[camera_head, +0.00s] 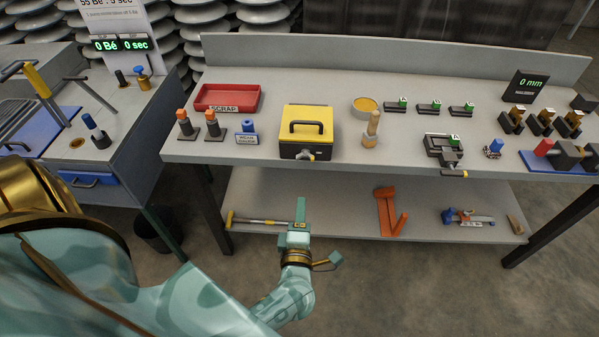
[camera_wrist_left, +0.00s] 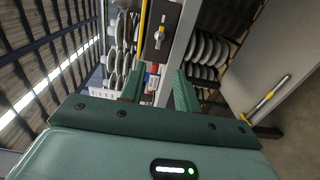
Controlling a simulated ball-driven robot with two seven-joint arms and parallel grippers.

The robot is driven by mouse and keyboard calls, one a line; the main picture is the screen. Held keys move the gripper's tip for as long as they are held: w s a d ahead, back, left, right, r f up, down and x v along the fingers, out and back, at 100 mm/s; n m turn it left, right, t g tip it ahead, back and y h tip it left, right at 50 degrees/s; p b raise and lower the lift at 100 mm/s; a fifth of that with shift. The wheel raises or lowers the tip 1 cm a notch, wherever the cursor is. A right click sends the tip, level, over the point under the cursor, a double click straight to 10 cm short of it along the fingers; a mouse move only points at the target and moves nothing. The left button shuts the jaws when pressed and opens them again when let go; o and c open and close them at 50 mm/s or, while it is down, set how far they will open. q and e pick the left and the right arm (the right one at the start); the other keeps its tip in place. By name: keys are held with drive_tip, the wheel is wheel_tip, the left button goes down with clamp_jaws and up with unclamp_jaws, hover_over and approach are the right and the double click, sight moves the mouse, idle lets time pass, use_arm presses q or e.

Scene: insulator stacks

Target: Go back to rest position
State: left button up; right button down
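My left gripper (camera_head: 300,208) is in front of the workbench, at about the height of its lower shelf in the head view, with the fingers pointing away from me. In the left wrist view, its two green fingers (camera_wrist_left: 158,88) stand apart with nothing held between them. My left arm comes in from the lower left of the head view. My right gripper does not show in either view.
The workbench (camera_head: 230,160) carries a red scrap tray (camera_head: 228,97), a yellow-lidded box (camera_head: 307,128) and several small fixtures. Its lower shelf (camera_head: 340,215) holds a long-handled tool (camera_head: 258,221) and an orange tool (camera_head: 388,212). Floor in front is clear.

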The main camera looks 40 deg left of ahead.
use_arm(q)
drive_tip(key=shift+s+d, duration=0.25)
drive_tip(key=shift+s, duration=0.1)
drive_tip(key=s+d+f+m+g+h, duration=0.25)
drive_tip(key=s+f+m+h, duration=0.3)
drive_tip(key=f+m, duration=0.5)
drive_tip(key=s+d+f+m+g+h, duration=0.2)
drive_tip(key=s+d+f+m+h, duration=0.4)
drive_tip(key=f, duration=0.7)
drive_tip(key=s+a+f+m+g, duration=0.3)
drive_tip(key=s+f, duration=0.1)
drive_tip(key=s, duration=0.5)
drive_tip(key=s+a+f+m+g+y, duration=0.1)
drive_tip(key=s+a+f+m+g, duration=0.2)
drive_tip(key=s, duration=0.7)
drive_tip(key=s+a+f+m+g+y, duration=0.1)
drive_tip(key=s+a+f+m+g, duration=0.2)
drive_tip(key=s, duration=0.6)
drive_tip(key=shift+s+f+m+g, duration=0.2)
drive_tip(key=shift+f+m+g, duration=0.55)
drive_tip(key=shift+m, duration=0.5)
drive_tip(key=shift+a+f, duration=0.1)
